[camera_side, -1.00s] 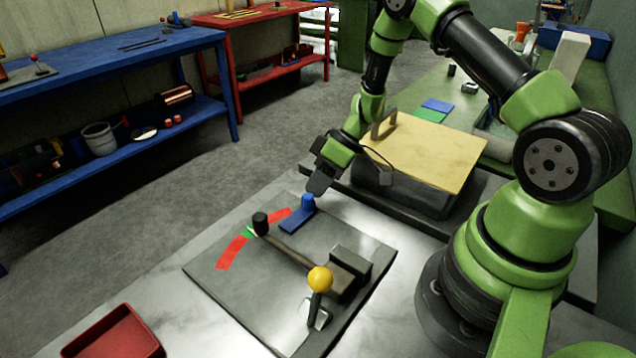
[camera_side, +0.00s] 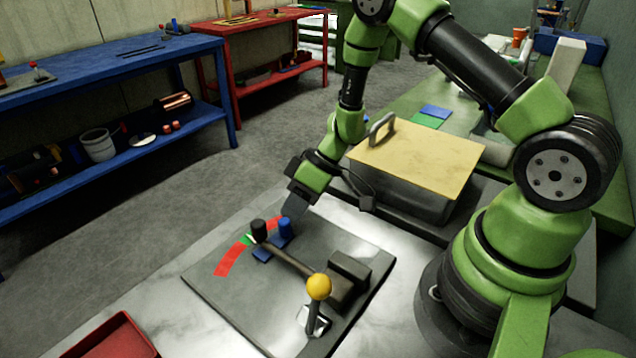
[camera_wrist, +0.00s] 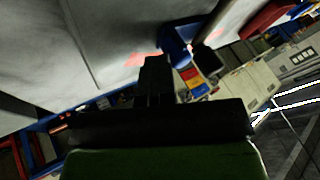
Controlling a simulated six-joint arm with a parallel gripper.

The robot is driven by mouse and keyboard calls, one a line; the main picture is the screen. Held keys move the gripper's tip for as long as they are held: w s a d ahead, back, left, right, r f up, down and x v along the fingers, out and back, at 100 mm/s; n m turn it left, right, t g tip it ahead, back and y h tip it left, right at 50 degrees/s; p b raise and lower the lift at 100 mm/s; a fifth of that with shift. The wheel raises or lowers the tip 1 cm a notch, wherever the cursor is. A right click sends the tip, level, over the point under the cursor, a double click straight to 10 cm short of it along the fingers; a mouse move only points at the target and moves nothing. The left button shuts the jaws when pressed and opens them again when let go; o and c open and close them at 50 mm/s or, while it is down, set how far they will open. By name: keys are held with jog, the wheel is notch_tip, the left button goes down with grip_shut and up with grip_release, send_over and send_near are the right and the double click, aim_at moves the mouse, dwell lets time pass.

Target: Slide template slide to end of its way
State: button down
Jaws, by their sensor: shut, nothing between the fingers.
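The blue slide is a flat blue plate (camera_side: 262,254) with an upright blue knob (camera_side: 285,228), on a dark grey board (camera_side: 232,293). The plate is partly hidden under the lever bar (camera_side: 288,262). The blue knob stands close beside the lever's black knob (camera_side: 258,230); I cannot tell whether they touch. My gripper (camera_side: 294,208) is shut and empty, its tips just behind the blue knob, at or near contact. In the wrist view the shut fingers (camera_wrist: 155,75) point at a blue piece (camera_wrist: 177,47), probably the slide.
A red and green arc (camera_side: 232,259) lies under the lever's end. A yellow-balled lever (camera_side: 318,288) and a dark block (camera_side: 349,270) stand on the board's right part. A lidded box (camera_side: 418,152) is behind to the right. A red tray (camera_side: 110,337) sits front left.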

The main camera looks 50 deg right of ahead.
jog(key=v, duration=1)
jog(key=s+a+r+m+t+h, duration=0.2)
jog(key=s+r+m, duration=0.2)
jog(key=s+r, duration=0.3)
jog(key=s+a+r+m+t+h, duration=0.2)
jog(key=s+r, duration=0.6)
jog(key=r, duration=0.5)
jog(key=shift+s+a+m+h, duration=0.35)
jog(key=shift+a+m, duration=0.45)
jog(key=shift+m, duration=0.3)
jog(key=shift+w, duration=0.1)
